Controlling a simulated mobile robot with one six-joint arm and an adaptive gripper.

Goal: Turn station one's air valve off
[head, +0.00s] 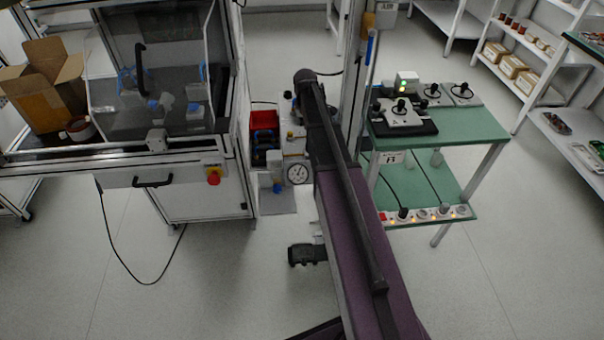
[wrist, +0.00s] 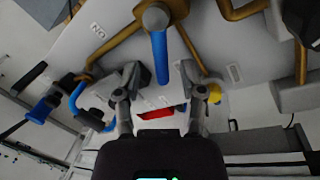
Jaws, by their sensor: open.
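In the wrist view a blue valve lever (wrist: 160,58) runs down the picture from a grey valve hub (wrist: 155,18) on a pale panel (wrist: 75,52). An ON label (wrist: 98,31) sits to its left. My gripper (wrist: 159,82) is open, its fingers either side of the lever's free end, with gaps showing; I cannot tell the depth between them. Another blue handle (wrist: 40,109) is at the left. In the head view my purple arm hides the gripper and much of the panel. I cannot read which station the lever serves.
Brass-coloured pipes (wrist: 243,11) cross the panel near the lever. A round gauge (head: 298,173) and a red bin (head: 264,118) stand left of my arm. An enclosed bench (head: 155,80) is further left; a green-topped cart (head: 470,127) is at the right. Open floor lies in front.

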